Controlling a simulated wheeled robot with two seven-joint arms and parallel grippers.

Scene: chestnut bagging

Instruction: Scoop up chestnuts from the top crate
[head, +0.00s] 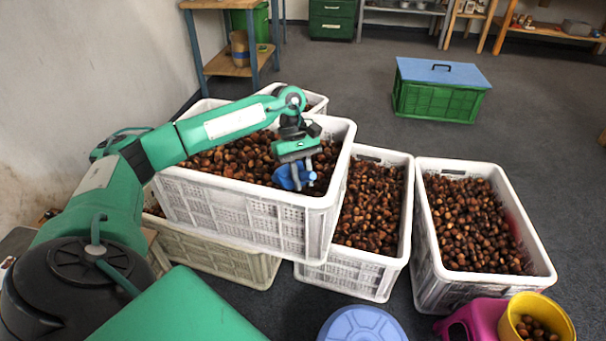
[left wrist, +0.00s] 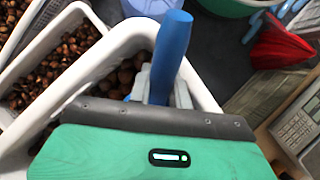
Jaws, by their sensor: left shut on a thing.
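The top crate (head: 235,207) is white and full of brown chestnuts (head: 235,160). It rests on lower crates at the centre left in the head view, and its rim also shows in the left wrist view (left wrist: 75,75). My left gripper (head: 297,174) is over the right part of this crate, pointing down and close to the chestnuts. It is shut on a blue scoop (head: 288,178), whose blue handle stands out in the left wrist view (left wrist: 170,50). The scoop's far end is mostly hidden, so I cannot tell whether it holds chestnuts. My right gripper is not in view.
Two more white crates of chestnuts stand to the right, a middle one (head: 345,277) and a right one (head: 430,270). A blue round stool (head: 362,325) and a yellow bucket (head: 562,318) are in front. A green crate with blue lid (head: 440,100) stands behind on open floor.

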